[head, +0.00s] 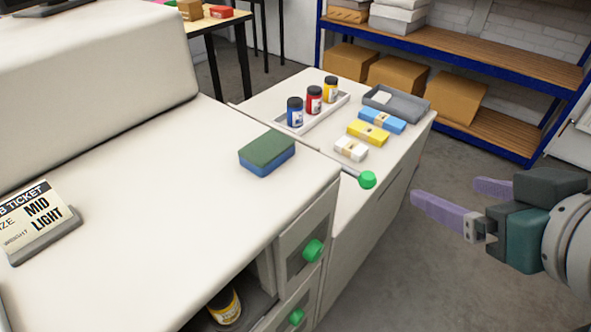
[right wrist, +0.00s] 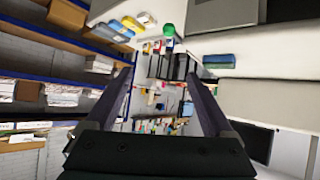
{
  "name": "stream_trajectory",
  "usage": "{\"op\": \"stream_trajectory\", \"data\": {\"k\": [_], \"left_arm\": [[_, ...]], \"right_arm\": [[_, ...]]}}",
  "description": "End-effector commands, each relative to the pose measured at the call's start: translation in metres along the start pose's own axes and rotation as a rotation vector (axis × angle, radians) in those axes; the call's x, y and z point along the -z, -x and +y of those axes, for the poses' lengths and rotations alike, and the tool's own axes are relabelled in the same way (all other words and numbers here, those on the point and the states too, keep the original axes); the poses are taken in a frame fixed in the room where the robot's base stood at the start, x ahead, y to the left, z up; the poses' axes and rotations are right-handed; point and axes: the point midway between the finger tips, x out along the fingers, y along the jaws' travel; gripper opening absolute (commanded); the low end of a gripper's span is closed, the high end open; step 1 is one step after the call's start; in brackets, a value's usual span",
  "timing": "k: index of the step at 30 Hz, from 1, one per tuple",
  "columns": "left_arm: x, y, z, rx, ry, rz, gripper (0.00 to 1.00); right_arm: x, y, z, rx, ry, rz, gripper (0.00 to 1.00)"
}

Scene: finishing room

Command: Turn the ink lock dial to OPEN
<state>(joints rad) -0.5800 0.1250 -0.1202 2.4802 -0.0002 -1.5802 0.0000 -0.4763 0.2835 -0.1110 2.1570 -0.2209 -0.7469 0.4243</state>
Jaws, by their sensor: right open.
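Three green knobs show in the head view. One green knob (head: 368,179) sits on a short grey stem at the near edge of the side counter. A second green knob (head: 313,250) is on the front of the white machine, and a third green knob (head: 296,316) is below it. I cannot read any OPEN marking or tell which knob is the ink lock dial. My right gripper (head: 444,187) is open and empty, to the right of the stemmed knob and apart from it. A green knob (right wrist: 168,30) also shows in the right wrist view, beyond the fingers. My left gripper is not in view.
A green-and-blue sponge-like block (head: 267,153) lies on the machine top. Ink jars in a white tray (head: 337,103), small colored packs and a grey tray (head: 412,104) stand on the counter. A jar (head: 225,303) sits in the machine's open bay. Blue shelving (head: 430,44) stands behind; floor at right is clear.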

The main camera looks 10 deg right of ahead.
Motion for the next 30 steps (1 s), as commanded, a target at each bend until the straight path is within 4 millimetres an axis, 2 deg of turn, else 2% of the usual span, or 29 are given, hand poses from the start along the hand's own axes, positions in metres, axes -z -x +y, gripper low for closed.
{"op": "stream_trajectory", "data": {"k": [1,6,11,18,21,24,27,30], "left_arm": [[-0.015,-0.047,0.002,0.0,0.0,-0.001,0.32],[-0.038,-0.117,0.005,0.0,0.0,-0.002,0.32],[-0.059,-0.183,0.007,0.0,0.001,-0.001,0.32],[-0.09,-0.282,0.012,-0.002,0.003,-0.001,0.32],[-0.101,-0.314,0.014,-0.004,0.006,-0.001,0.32],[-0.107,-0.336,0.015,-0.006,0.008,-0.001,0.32],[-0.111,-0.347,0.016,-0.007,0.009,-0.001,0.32],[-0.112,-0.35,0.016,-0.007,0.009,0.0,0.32]], "right_arm": [[-0.032,-0.033,-0.002,0.008,-0.001,0.053,0.87],[-0.064,-0.085,-0.008,0.072,-0.009,0.231,0.87],[-0.1,-0.127,-0.02,0.174,-0.006,0.373,0.87],[-0.17,-0.178,-0.044,0.39,0.013,0.524,0.87],[-0.197,-0.192,-0.054,0.484,0.022,0.556,0.87],[-0.216,-0.2,-0.061,0.562,0.029,0.573,0.87],[-0.228,-0.202,-0.066,0.613,0.032,0.579,0.87],[-0.23,-0.203,-0.069,0.637,0.034,0.582,0.87]]}}
